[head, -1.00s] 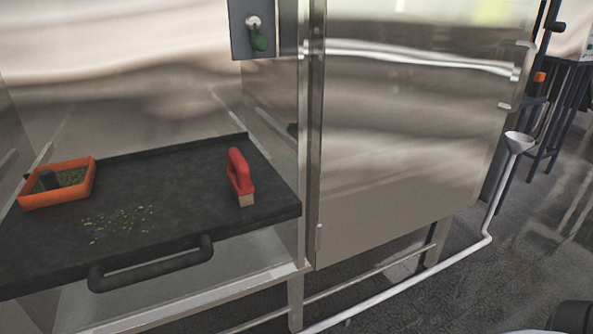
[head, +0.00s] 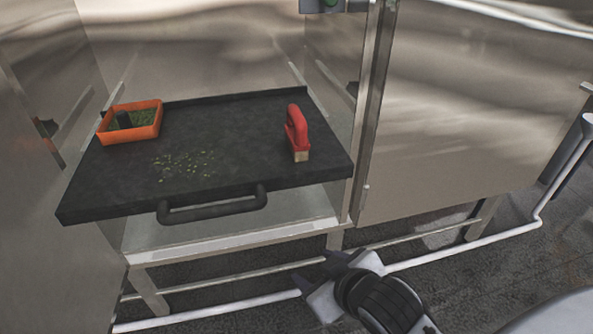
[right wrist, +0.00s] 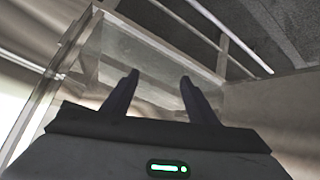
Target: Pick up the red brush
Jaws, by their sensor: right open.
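My right gripper (head: 318,270) is low in front of the metal cabinet, below the tray and nearer to me, apart from the brush. It is open and empty; in the right wrist view its two dark fingers (right wrist: 156,92) are spread with nothing between them. The brush does not show in the right wrist view. My left gripper is not in view.
An orange box (head: 131,138) with green bits and a dark object sits at the tray's back left. Green crumbs (head: 184,165) lie on the tray. The black handle (head: 212,206) sticks out in front. Metal walls stand on both sides; a white pipe (head: 470,250) runs low.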

